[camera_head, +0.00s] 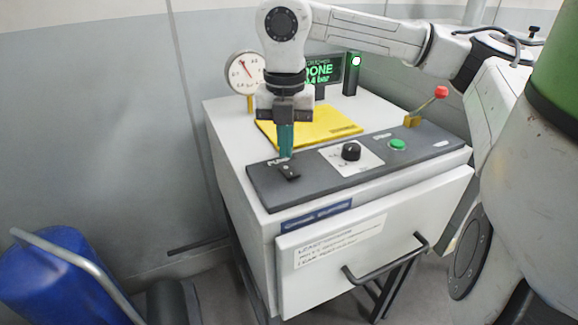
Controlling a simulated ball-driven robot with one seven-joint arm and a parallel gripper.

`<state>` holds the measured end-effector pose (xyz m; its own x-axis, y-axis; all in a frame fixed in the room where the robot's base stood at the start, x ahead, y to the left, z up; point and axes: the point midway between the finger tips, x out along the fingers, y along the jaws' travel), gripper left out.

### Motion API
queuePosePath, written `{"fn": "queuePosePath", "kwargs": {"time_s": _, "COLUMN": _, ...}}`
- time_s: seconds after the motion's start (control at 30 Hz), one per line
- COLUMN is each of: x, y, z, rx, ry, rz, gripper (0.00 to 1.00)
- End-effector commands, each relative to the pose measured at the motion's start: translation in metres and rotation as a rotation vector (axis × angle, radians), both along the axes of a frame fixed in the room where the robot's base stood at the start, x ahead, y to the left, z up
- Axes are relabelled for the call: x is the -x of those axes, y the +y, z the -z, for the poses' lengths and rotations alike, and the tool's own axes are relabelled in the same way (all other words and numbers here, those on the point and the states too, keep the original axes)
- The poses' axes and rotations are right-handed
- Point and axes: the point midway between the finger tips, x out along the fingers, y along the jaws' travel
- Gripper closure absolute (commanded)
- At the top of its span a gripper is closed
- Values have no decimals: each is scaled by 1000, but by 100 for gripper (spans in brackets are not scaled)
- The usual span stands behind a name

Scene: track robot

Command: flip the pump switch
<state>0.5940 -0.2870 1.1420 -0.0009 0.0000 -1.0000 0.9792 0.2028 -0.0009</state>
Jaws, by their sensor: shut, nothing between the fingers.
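The pump switch (289,171) is a small black rocker at the left end of the dark control panel (322,196), beside a white label that is partly covered. My gripper (286,154) points down over that end of the panel. Its teal fingers are shut with nothing between them. The fingertips are just behind and above the switch in the picture. I cannot tell whether they touch it.
The panel also holds a black knob (351,151), a green button (397,144) and a red-tipped lever (441,92). A drawer (350,240) sticks out in front.

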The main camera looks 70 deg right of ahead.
Motion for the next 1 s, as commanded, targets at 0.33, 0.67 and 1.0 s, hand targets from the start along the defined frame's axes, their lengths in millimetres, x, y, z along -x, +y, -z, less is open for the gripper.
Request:
{"fn": "queuePosePath", "kwargs": {"time_s": 0.33, "x": 0, "y": 0, "z": -28, "rx": 1, "ry": -1, "rz": 0, "gripper": 100}}
{"fn": "queuePosePath", "kwargs": {"time_s": 0.67, "x": 0, "y": 0, "z": -43, "rx": 0, "ry": -1, "rz": -1, "gripper": 100}}
{"fn": "queuePosePath", "kwargs": {"time_s": 1.0, "x": 0, "y": 0, "z": -42, "rx": 0, "ry": -1, "rz": 0, "gripper": 100}}
